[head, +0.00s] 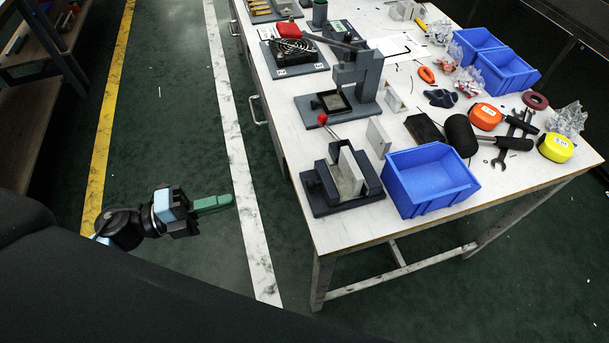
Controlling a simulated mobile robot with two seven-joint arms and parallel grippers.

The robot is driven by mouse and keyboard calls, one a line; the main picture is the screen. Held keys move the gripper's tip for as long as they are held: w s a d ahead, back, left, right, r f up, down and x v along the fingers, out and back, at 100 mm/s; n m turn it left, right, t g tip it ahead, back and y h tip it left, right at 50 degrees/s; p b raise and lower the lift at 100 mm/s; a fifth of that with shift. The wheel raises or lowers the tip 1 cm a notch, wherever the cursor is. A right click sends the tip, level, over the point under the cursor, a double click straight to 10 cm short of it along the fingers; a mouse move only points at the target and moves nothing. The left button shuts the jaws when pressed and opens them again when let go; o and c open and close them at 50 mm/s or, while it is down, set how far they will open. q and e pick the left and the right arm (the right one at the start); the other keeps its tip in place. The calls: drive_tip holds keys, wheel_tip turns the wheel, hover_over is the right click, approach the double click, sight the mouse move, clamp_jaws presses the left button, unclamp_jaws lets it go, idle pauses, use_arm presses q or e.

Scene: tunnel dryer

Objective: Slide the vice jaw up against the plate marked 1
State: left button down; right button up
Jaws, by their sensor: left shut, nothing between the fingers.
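A dark grey vice (318,194) stands on the near left part of the white table. A pale plate (349,174) stands upright in it, between dark upright jaw parts. I cannot read a number on this plate, nor tell whether the jaw touches it. A lever with a red knob (322,119) rises at the vice's far side. Another pale plate (378,138) stands just behind the vice. My left gripper (228,201), with green fingers, is shut and empty. It is left of the table, over the floor, well apart from the vice. My right gripper is out of view.
A blue bin (428,180) stands close to the right of the vice. A dark press-like fixture (352,84) stands behind it. A black mallet (461,134), wrenches and tape measures crowd the right side. Floor left of the table is free.

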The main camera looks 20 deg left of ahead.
sight(306, 184)
use_arm(q)
drive_tip(key=w+d+p, duration=0.1)
drive_tip(key=w+d, duration=0.2)
drive_tip(key=d, duration=0.3)
drive_tip(key=w+d+m+g+p, duration=0.1)
drive_tip(key=w+d, duration=0.3)
drive_tip(key=d, duration=0.2)
drive_tip(key=shift+w+d+f, duration=0.15)
drive_tip(key=shift+w+f, duration=0.05)
drive_tip(key=shift+w, duration=0.1)
drive_tip(key=shift+d, duration=0.1)
drive_tip(key=x, duration=0.3)
drive_tip(key=shift+w+d+r+p, duration=0.15)
drive_tip(key=shift+w+d+p, duration=0.05)
drive_tip(key=shift+w+p, duration=0.1)
